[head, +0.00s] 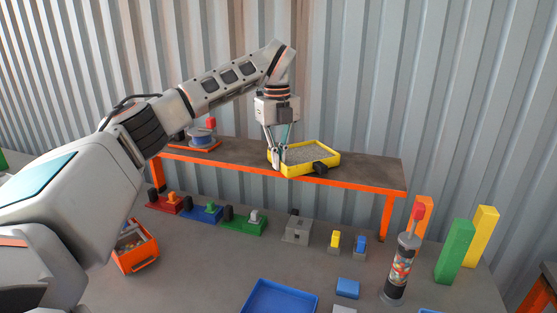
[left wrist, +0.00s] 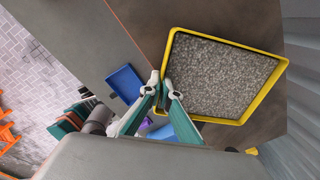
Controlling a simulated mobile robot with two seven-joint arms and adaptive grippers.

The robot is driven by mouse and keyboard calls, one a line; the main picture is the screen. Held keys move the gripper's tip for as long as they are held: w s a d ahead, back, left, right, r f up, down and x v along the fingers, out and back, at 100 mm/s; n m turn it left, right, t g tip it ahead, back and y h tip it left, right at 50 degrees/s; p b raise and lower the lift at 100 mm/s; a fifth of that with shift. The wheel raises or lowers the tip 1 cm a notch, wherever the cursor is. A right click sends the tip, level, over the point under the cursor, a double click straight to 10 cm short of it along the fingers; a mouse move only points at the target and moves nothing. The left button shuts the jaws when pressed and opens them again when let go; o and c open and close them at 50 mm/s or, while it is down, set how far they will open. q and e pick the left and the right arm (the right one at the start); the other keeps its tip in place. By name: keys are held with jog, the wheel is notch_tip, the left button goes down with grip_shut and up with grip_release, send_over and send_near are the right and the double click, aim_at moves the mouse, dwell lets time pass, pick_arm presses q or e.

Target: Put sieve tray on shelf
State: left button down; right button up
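The sieve tray (head: 308,168) has a yellow frame, a grey mesh and a dark knob at its front right. In the head view it is at the raised shelf (head: 365,172), its front corner overlapping the orange front edge. I cannot tell whether it rests on the shelf or is just above it. My left gripper (head: 275,158) points down at the tray's left side. In the left wrist view the fingertips (left wrist: 163,86) close around the yellow left wall of the tray (left wrist: 248,119). My right gripper is not in view.
Below are coloured blocks (head: 243,222), an orange bin (head: 135,247), a blue tray (head: 280,299), a clear tube (head: 400,272) and upright green and yellow bars (head: 455,250). The shelf's right part is clear.

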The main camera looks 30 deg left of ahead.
pick_arm(q)
jog(key=shift+f, duration=0.15)
jog(key=c, duration=2.3)
grip_release()
notch_tip(320, 180, up, 12)
jog(key=shift+s+a+r, duration=0.1)
jog(key=shift+r, duration=0.05)
